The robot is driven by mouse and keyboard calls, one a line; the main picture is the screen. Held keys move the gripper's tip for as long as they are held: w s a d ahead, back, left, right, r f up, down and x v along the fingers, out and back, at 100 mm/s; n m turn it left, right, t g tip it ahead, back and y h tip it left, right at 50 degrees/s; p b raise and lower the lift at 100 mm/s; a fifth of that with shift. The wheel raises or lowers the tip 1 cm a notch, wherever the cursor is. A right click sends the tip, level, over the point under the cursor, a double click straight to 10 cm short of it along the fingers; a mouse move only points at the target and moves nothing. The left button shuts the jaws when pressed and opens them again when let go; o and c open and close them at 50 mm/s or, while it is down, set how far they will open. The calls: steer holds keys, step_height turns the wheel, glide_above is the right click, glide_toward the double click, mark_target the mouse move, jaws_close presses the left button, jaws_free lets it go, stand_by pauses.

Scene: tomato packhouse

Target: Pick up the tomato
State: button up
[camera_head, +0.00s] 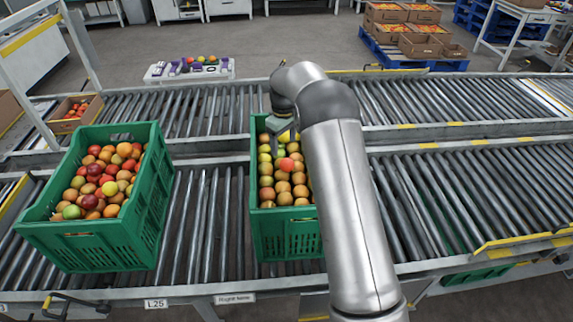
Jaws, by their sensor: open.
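A red tomato (286,164) lies on top of the brownish-orange and green round produce in the middle green crate (290,232). My gripper (284,146) is over the far part of this crate, pointing down, just above and beyond the red tomato. It is open, and no item shows held in it. The exact gap between the fingers and the produce is hard to tell. My arm covers the crate's right side and part of its contents.
A second green crate (88,250) with mixed round produce stands on the rollers at left. A cardboard box (78,122) is behind it. A pale tray (160,73) with small items stands beyond the conveyor. Rollers at right (470,185) are clear.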

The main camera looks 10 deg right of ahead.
mark_target(286, 160)
step_height(286, 160, down, 4)
steer(key=shift+f, duration=0.1)
steer(key=f, duration=0.2)
steer(key=d+f+p, duration=0.1)
steer(key=f, duration=0.1)
steer(key=shift+s+p, duration=0.2)
steer(key=shift+p, duration=0.1)
steer(key=shift+a+f, duration=0.1)
steer(key=shift+f, duration=0.4)
steer(key=c, duration=0.8)
